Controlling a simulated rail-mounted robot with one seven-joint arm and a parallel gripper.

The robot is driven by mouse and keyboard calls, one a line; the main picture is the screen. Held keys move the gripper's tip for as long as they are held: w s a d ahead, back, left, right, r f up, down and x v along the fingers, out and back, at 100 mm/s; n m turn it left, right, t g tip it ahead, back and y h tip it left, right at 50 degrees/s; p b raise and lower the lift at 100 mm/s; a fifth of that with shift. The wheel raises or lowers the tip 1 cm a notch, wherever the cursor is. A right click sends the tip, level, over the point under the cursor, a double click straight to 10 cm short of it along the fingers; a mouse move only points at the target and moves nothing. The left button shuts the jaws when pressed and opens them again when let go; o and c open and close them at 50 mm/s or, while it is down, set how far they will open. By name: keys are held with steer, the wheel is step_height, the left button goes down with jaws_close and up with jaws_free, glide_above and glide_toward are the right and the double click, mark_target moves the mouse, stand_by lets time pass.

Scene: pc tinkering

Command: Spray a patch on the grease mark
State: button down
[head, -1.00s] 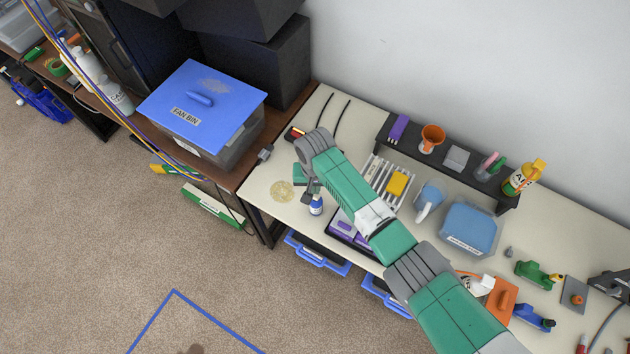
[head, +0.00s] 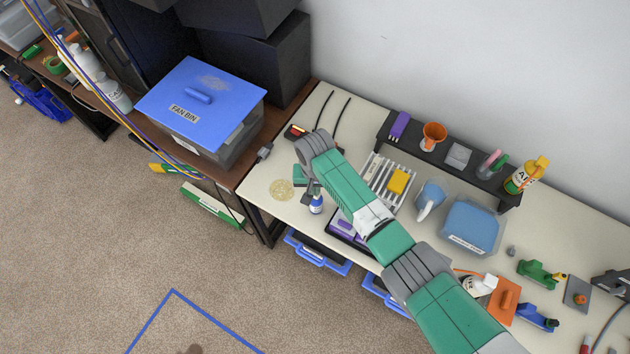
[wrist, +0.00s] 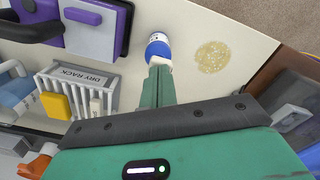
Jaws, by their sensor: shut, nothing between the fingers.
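The grease mark (head: 282,190) is a round, speckled yellowish patch on the cream worktop, near its left front corner. It also shows in the wrist view (wrist: 212,57). A small blue-and-white bottle (head: 316,205) stands right of the mark, near the front edge. In the wrist view the bottle (wrist: 158,48) is just beyond my fingertips; whether they touch it I cannot tell. My gripper (head: 311,188) is shut and empty, pointing down over the worktop right of the mark. Its fingers (wrist: 160,72) hide part of the bottle.
A dry rack (head: 388,185) with a yellow block (wrist: 56,105) and a purple item (wrist: 60,15) are close by. The blue-lidded fan bin (head: 200,105) stands left, on a brown table. A dark shelf (head: 460,167) runs along the wall. The worktop around the mark is clear.

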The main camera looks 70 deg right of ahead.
steer(key=shift+r, duration=0.1)
steer(key=shift+r+p, duration=1.1)
steer(key=shift+p, duration=0.25)
step_height(320, 180, up, 5)
steer(key=p, duration=0.5)
